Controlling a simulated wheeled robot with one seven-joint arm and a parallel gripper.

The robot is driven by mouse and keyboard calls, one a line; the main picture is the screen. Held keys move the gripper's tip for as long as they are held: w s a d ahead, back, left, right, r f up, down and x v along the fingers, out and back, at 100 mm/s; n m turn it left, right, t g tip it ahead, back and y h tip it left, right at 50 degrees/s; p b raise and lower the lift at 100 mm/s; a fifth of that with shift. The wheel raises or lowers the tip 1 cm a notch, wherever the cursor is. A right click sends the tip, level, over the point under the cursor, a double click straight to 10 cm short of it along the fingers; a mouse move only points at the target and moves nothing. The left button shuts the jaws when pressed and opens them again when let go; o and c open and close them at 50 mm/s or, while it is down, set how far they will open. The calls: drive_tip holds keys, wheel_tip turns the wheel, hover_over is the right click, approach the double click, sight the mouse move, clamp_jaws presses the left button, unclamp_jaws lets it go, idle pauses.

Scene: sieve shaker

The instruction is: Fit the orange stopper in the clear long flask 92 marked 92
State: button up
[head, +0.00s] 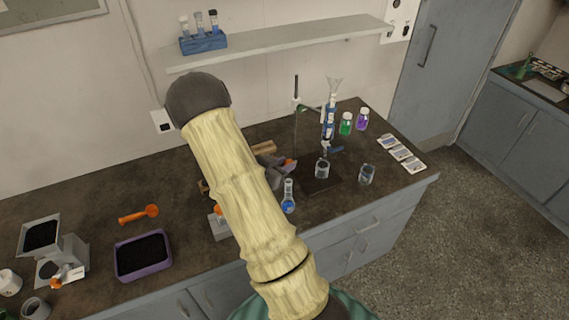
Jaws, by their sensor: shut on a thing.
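A clear long-necked flask (288,199) with blue liquid in its round bottom stands upright on the dark bench, right of my arm. No mark can be read on it at this size. My gripper (283,164) is partly hidden behind my arm, above and behind the flask's neck in the picture. It is shut on a small orange thing (289,162), which looks like the orange stopper. The stopper is apart from the flask's mouth. The fingertips are small and their grip is hard to make out.
A stand with a burette (329,120) and a beaker (322,169) on its dark base are to the right. Another beaker (367,174) and green (346,124) and purple (362,119) bottles stand nearby. A purple tray (143,277) and orange scoop (139,214) lie left.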

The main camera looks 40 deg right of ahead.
drive_tip(key=shift+d+f+b, duration=0.15)
drive_tip(key=shift+f+b, duration=1.05)
drive_tip(key=shift+f, duration=0.6)
drive_tip(key=shift+f+b, duration=1)
drive_tip(key=shift+f, duration=0.35)
idle(2.3)
drive_tip(key=o, duration=1)
drive_tip(key=shift+r+p, duration=2.4)
drive_tip(key=shift+r, duration=0.65)
